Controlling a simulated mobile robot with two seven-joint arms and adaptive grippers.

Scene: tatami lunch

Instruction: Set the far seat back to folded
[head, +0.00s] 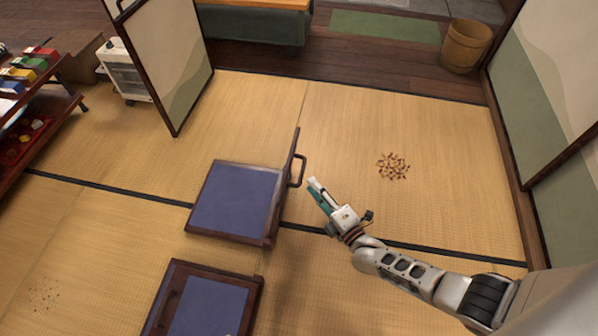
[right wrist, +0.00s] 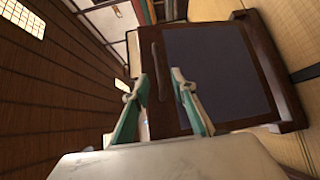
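The far seat (head: 232,198) is a low dark-wood floor chair with a blue pad on the tatami. Its back (head: 284,188) stands up at the seat's right edge, seen nearly edge-on. A dark handle (head: 298,172) sticks out from the back's right face. My right gripper (head: 318,190) is just right of the handle, apart from it in the head view. In the right wrist view its teal-padded fingers (right wrist: 160,82) are spread, with the handle bar (right wrist: 156,68) showing between and beyond the tips. Contact cannot be told. My left gripper is out of view.
A near seat (head: 208,308) lies at the bottom edge. A shoji panel (head: 165,60) stands behind at left. A scattered brown pile (head: 393,166) lies on the mat at right. A wooden bucket (head: 466,45) stands at the back right.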

